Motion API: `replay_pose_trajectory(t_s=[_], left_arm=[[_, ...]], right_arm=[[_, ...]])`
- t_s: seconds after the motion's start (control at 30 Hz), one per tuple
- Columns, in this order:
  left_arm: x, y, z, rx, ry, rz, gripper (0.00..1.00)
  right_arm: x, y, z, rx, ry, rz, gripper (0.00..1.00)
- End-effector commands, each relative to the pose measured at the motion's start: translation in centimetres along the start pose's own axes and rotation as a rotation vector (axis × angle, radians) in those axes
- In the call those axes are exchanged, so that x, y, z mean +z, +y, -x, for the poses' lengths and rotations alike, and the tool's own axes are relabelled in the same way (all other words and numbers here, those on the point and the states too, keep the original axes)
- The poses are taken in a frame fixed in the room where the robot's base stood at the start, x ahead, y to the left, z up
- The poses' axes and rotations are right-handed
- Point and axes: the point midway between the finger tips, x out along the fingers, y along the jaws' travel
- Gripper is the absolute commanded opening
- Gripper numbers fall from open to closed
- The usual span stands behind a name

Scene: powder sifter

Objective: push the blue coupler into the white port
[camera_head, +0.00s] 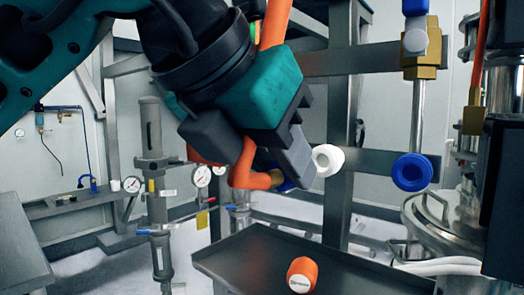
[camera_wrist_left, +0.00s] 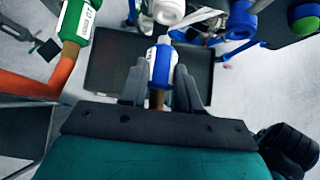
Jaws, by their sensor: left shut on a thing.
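My left gripper (camera_head: 298,160) reaches in from the upper left and is shut on the blue coupler (camera_wrist_left: 161,64), which sits between its two fingers in the wrist view. In the head view the fingers hide most of the coupler; only a little dark blue (camera_head: 285,184) shows, at the end of an orange hose (camera_head: 243,170). The white port (camera_head: 327,160) is a round ring just right of the fingertips. In the wrist view the white port (camera_wrist_left: 167,12) is straight ahead of the coupler's pale tip, very close; I cannot tell whether they touch. My right gripper is not recognisable.
A blue port (camera_head: 411,173) hangs to the right of the white one. A dark tray (camera_head: 235,258) below carries an orange cylinder (camera_head: 300,274). A steel vessel (camera_head: 440,222) stands at right. In the wrist view a green coupler (camera_wrist_left: 78,20) is at left and a green port (camera_wrist_left: 305,18) at right.

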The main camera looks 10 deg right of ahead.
Motion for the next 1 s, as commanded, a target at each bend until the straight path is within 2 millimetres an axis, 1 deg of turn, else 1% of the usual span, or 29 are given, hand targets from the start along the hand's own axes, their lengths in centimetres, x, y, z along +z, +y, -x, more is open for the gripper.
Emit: replay_pose_trajectory(t_s=[0.4, 0.6, 1.0], left_arm=[[1.8, -0.1, -1.6, -0.001, 0.001, -0.002, 0.0], [2.1, 0.0, -2.3, 0.0, 0.0, -0.001, 0.0], [2.3, 0.0, -2.4, 0.0, 0.0, -0.001, 0.0]], right_arm=[[-1.5, 0.0, 1.1, -0.001, -0.002, -0.001, 0.63], [-1.2, 0.0, 0.8, -0.001, -0.001, -0.001, 0.63], [-1.1, 0.0, 0.8, -0.001, -0.002, -0.001, 0.63]])
